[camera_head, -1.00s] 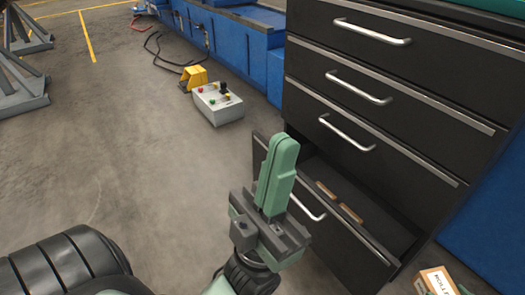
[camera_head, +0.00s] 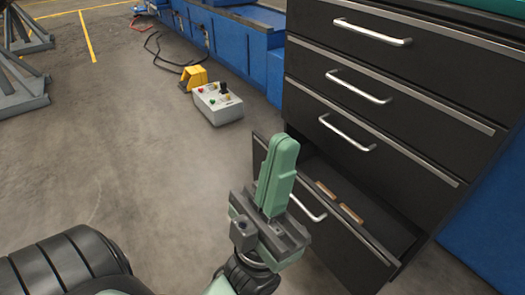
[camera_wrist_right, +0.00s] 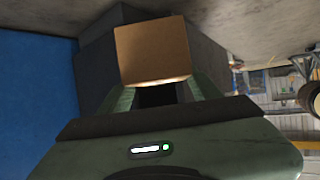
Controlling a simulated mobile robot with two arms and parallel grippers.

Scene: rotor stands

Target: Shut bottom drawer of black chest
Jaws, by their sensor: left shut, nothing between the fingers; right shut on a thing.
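The black chest (camera_head: 395,95) stands at the right of the head view. Its bottom drawer (camera_head: 335,245) is pulled out, with a silver handle (camera_head: 306,207) on its front and a few small brown pieces (camera_head: 340,203) inside. My left gripper (camera_head: 283,150) is shut and empty, pointing up in front of the drawer's left part and hiding some of it. I cannot tell whether it touches the drawer front. My right gripper (camera_wrist_right: 155,92) is out of the head view; in the right wrist view it is shut on a brown box (camera_wrist_right: 153,50).
A grey control box (camera_head: 217,103) and a yellow foot pedal (camera_head: 193,78) lie on the floor left of the chest. A blue machine base (camera_head: 235,45) stands behind. Grey metal stands (camera_head: 20,85) are at far left. The floor left of the drawer is clear.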

